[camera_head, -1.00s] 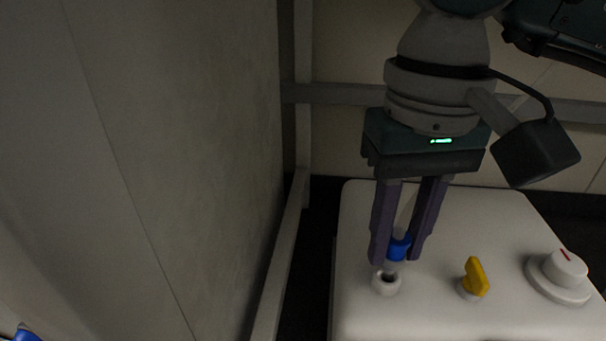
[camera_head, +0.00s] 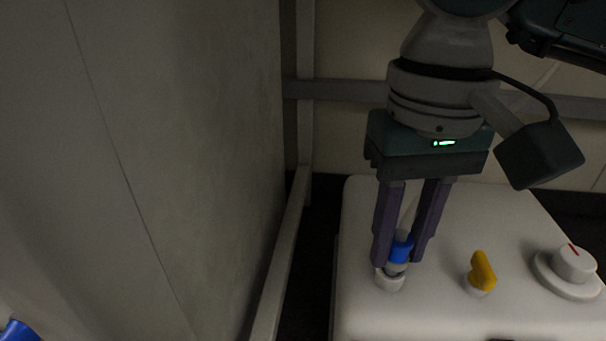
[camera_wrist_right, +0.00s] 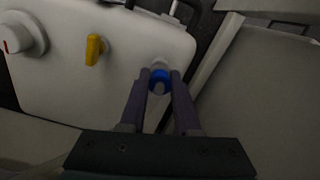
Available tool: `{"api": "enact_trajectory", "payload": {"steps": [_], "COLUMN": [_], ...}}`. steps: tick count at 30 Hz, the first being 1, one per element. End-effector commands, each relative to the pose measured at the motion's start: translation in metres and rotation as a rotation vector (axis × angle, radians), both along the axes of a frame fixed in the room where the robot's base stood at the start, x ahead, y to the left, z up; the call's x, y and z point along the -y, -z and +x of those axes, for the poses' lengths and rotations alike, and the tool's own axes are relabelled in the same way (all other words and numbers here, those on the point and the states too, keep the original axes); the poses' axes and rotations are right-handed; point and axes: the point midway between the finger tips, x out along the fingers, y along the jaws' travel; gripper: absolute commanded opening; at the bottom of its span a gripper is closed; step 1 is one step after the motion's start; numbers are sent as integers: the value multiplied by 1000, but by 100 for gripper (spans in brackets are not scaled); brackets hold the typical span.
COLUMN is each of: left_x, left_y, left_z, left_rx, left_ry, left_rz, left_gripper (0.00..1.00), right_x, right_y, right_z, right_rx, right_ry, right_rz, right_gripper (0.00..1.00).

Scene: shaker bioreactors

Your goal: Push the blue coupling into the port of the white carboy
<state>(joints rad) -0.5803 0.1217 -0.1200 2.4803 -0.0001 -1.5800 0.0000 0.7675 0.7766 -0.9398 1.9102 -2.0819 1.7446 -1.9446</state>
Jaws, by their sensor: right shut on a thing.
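The white carboy (camera_head: 440,315) stands at the lower right of the head view, with its port (camera_head: 389,281) on top near the left edge. My right gripper (camera_head: 397,259) is shut on the blue coupling (camera_head: 402,250), which it holds upright over the port. The coupling's grey lower end meets the port's rim in the head view; how far in it sits I cannot tell. In the right wrist view the blue coupling (camera_wrist_right: 160,76) is between the two fingers (camera_wrist_right: 160,85), in front of the port (camera_wrist_right: 160,64). My left gripper is not in view.
A yellow valve handle (camera_head: 482,270) and a white knob with a red mark (camera_head: 572,266) stand on the carboy right of the port. A grey wall panel (camera_head: 170,150) fills the left. A blue thing (camera_head: 18,331) shows at the lower left corner.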

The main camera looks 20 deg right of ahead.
Motion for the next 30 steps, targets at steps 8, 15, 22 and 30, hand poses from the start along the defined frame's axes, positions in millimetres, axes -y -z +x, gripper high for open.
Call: {"api": "enact_trajectory", "payload": {"steps": [8, 15, 22, 30], "left_x": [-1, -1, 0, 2], "left_y": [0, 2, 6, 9], "left_z": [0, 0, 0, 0], "left_rx": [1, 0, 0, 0], "left_ry": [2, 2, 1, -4], "left_rz": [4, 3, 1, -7], "left_gripper": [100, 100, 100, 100], "right_x": [0, 0, 0, 0], "right_y": [0, 2, 5, 9], "right_z": [0, 0, 0, 0], "right_rx": [0, 0, 1, 1], "right_ry": [0, 0, 0, 0], "right_rz": [0, 0, 0, 0], "right_gripper": [0, 0, 0, 0]}}
